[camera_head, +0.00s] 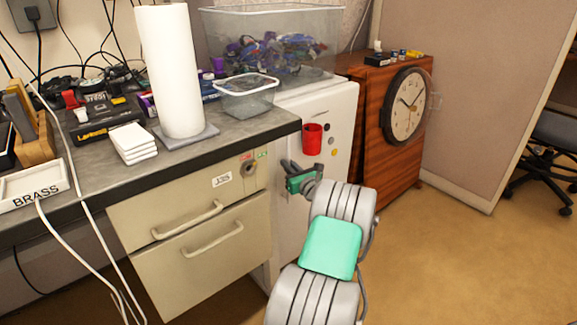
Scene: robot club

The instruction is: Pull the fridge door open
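The white fridge (343,112) stands at the right end of the counter, its door appearing closed. A red cup (312,139) and several small round magnets show on its front. My gripper (287,176) is at the door's left side, just below the red cup. Its dark fingertips point left toward the gap between the fridge and the drawer cabinet. They are small, and I cannot tell whether they are open or shut, or touching the door. My arm hides the lower part of the door. I cannot make out a handle.
A beige drawer cabinet (205,242) under the counter (91,172) stands left of the fridge. A clear bin (275,40) sits on top of the fridge. A wooden cabinet (388,156) with a clock (404,105) stands close on the right. Open floor (455,265) lies at the front right.

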